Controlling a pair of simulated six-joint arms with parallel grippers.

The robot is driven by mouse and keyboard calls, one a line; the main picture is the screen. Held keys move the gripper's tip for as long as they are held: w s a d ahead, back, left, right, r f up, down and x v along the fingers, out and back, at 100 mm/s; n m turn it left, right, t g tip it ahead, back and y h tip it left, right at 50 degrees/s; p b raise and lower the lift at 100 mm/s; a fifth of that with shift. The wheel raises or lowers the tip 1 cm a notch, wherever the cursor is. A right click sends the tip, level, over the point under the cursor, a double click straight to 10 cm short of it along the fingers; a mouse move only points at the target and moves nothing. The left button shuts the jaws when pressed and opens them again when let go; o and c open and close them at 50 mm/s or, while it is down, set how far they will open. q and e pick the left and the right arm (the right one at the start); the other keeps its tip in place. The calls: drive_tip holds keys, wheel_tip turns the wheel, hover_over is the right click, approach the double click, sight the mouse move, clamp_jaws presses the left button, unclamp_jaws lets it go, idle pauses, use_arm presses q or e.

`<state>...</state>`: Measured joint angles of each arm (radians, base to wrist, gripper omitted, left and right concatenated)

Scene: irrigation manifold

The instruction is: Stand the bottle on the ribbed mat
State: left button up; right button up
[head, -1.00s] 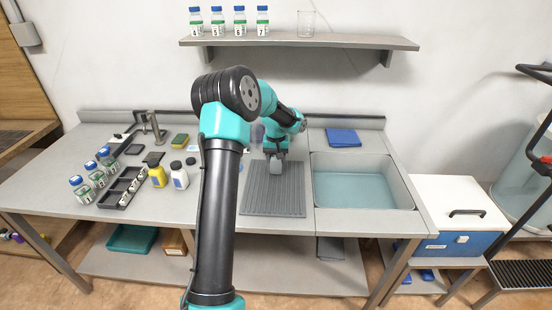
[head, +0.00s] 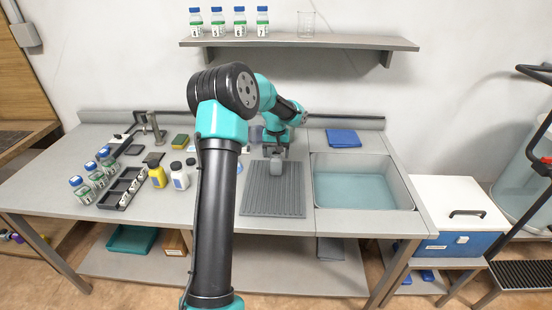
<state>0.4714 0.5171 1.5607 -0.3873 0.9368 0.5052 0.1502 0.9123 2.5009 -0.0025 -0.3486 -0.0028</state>
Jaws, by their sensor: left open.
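My left gripper (head: 275,153) is open just behind and above the bottle. Its fingers are small in the picture, and I cannot tell whether they touch the bottle. My left arm crosses the middle of the head view and hides the counter left of the mat. My right gripper is not in view.
A sink (head: 362,188) lies right of the mat, with a blue cloth (head: 343,138) behind it. Left of my arm stand a yellow bottle (head: 157,176), a white bottle (head: 179,178) and a black tray (head: 122,188). A shelf (head: 300,41) hangs above.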

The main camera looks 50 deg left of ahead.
use_arm(q)
wheel_tip(320, 180, up, 9)
drive_tip(key=shift+r, duration=0.1)
idle(0.7)
